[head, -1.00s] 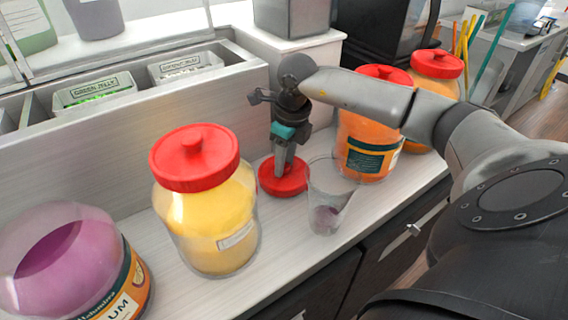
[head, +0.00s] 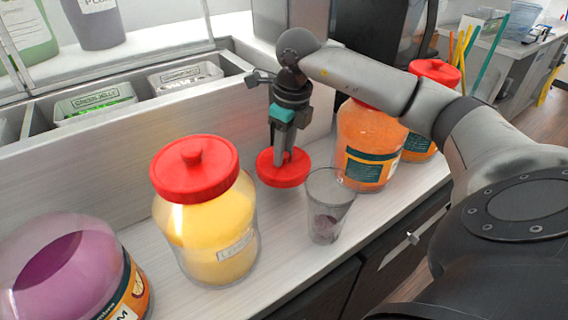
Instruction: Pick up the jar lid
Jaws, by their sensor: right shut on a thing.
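The red jar lid (head: 268,177) is in the middle of the head view, a little above the counter and slightly tilted. My right gripper (head: 284,158) points down and is shut on the lid's knob, which its fingers mostly hide. An open jar of purple contents (head: 70,265) stands at the lower left without a lid. My left gripper is not in view.
A yellow jar with a red lid (head: 212,225) stands left of the held lid. A clear cup (head: 326,215) stands just to its right. Orange jars (head: 368,150) stand behind my right arm. A raised ledge with topping bins (head: 95,103) runs along the back.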

